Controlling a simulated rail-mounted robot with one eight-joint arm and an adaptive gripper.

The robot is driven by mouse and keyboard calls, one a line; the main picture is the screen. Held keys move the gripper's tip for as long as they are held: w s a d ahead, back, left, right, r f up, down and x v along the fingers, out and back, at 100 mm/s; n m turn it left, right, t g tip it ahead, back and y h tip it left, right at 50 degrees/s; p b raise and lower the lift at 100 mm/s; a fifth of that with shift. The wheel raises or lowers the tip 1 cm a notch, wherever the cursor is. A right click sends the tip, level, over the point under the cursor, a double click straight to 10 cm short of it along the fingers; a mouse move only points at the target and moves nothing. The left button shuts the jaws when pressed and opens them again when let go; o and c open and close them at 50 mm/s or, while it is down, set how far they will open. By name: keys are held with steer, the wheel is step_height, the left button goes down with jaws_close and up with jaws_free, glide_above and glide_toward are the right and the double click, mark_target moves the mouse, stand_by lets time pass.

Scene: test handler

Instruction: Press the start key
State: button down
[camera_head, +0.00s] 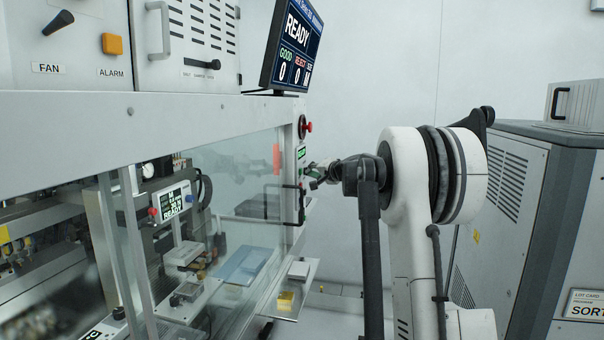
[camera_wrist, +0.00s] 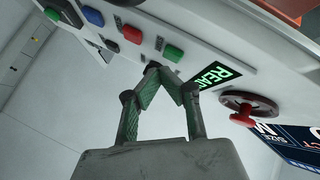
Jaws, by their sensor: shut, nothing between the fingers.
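In the wrist view, a green key (camera_wrist: 172,53) sits on the white control panel, beside a lit READY display (camera_wrist: 213,72). I cannot read a label that marks it as the start key. My gripper (camera_wrist: 158,70) is shut and empty, with its green-padded fingertips close to the green key. I cannot tell whether they touch it. In the head view, my gripper (camera_head: 313,172) is at the narrow side panel of the machine, below its small green display (camera_head: 301,152). The keys there are mostly hidden by the gripper.
A red key (camera_wrist: 132,34), a blue key (camera_wrist: 93,16) and another green key (camera_wrist: 52,14) line the panel. A red mushroom knob (camera_wrist: 243,116) sticks out near the display. The monitor (camera_head: 292,45) reads READY. A grey cabinet (camera_head: 500,200) stands at the right.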

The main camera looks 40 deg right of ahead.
steer(key=shift+a, duration=0.1)
steer(key=shift+w+a, duration=0.2)
steer(key=shift+w, duration=0.1)
